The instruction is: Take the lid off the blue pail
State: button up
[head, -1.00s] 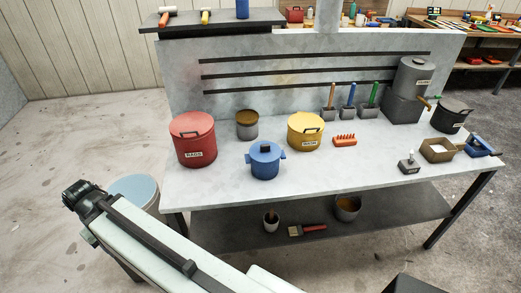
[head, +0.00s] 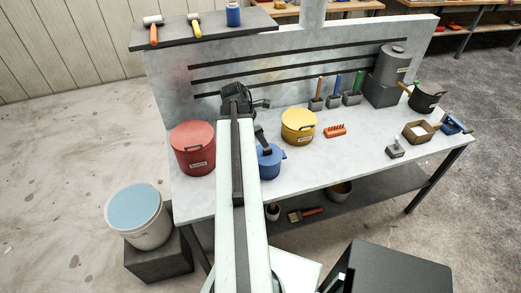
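The blue pail (head: 270,163) stands on the grey-white bench, partly hidden behind my arm. Its blue lid with a dark handle is on it, as seen earlier; now my arm and gripper cover much of the top. My gripper (head: 262,140) hangs down from the wrist just above the pail's lid. It is small and dark here, so I cannot tell whether its fingers are open or shut, or whether they touch the handle.
A red lidded bin (head: 193,150) stands left of the pail and a yellow lidded one (head: 298,127) to its right. An orange brush (head: 335,130) lies farther right. A white bucket with a light-blue top (head: 137,214) stands on a dark block at left.

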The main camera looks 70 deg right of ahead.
aim_at(267, 149)
jog(key=shift+s+d+f+b, duration=0.1)
jog(key=shift+d+f+b, duration=0.05)
jog(key=shift+f+b, duration=0.65)
jog(key=shift+d+f+b, duration=0.1)
jog(key=shift+f+b, duration=0.55)
jog(key=shift+f, duration=0.1)
jog(key=b+x, duration=0.4)
jog(key=shift+f+b, duration=0.3)
jog(key=shift+f, duration=0.15)
jog(key=shift+r, duration=0.2)
grip_shut()
